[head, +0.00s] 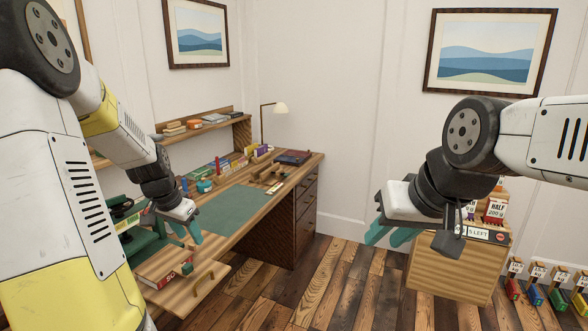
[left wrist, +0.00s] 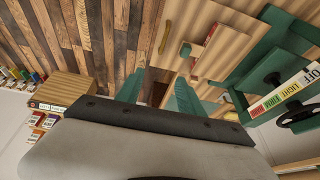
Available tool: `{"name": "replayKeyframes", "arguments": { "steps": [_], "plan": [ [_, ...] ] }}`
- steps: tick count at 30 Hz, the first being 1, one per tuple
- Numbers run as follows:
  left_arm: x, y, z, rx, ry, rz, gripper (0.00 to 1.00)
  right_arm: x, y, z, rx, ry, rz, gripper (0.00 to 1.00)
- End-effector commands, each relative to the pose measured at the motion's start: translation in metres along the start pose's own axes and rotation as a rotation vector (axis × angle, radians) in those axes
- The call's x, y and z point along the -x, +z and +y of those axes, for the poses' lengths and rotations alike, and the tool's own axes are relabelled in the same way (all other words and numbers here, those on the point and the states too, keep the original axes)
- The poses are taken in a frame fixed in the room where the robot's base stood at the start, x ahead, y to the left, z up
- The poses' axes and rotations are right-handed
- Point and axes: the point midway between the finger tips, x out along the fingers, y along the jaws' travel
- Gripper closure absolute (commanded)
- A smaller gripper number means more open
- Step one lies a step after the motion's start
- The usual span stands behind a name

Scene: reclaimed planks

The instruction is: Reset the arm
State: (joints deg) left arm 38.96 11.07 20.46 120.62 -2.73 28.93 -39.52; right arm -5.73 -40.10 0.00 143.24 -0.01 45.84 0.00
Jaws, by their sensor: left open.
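My left gripper (head: 184,236) is at the left in the head view, over the near left part of the desk, its teal fingers spread with nothing between them. In the left wrist view its two fingers (left wrist: 158,92) stand apart over the desk side and floor. My right gripper (head: 386,238) hangs at the right in the head view, in front of a wooden cabinet (head: 452,275). Its teal fingers appear apart and empty. Both arms are bent in front of me.
The wooden desk (head: 292,181) bears a green mat (head: 232,208), books and a lamp (head: 279,108). Packets stand on the cabinet. Coloured items (head: 535,293) stand at the far right. Plank floor is open between desk and cabinet.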

Motion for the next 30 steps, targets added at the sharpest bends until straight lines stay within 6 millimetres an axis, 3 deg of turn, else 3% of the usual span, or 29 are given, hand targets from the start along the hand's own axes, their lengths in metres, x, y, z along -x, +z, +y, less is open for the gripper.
{"name": "replayKeyframes", "arguments": {
  "steps": [1,5,9,13,18,21,30],
  "plan": [
    [0.026,-0.007,0.022,0.0,-0.022,0.006,0.55,0.0,0.0,0.0,0.0,0.0,0.0,0.68],
    [0.079,-0.006,0.071,0.052,-0.053,0.028,0.55,0.0,0.0,0.0,0.0,0.0,0.0,0.68],
    [0.13,0.007,0.122,0.123,-0.058,0.081,0.55,0.0,0.0,0.0,0.0,0.0,0.0,0.68],
    [0.166,0.03,0.164,0.198,-0.028,0.14,0.55,0.0,0.0,0.0,0.0,0.0,0.0,0.68],
    [0.191,0.059,0.199,0.274,0.034,0.198,0.55,0.0,0.0,0.0,0.0,0.0,0.0,0.68],
    [0.197,0.069,0.209,0.3,0.061,0.214,0.55,0.0,0.0,0.0,0.0,0.0,0.0,0.68],
    [0.199,0.074,0.214,0.316,0.076,0.218,0.55,0.0,0.0,0.0,0.0,0.0,0.0,0.68]
  ]
}}
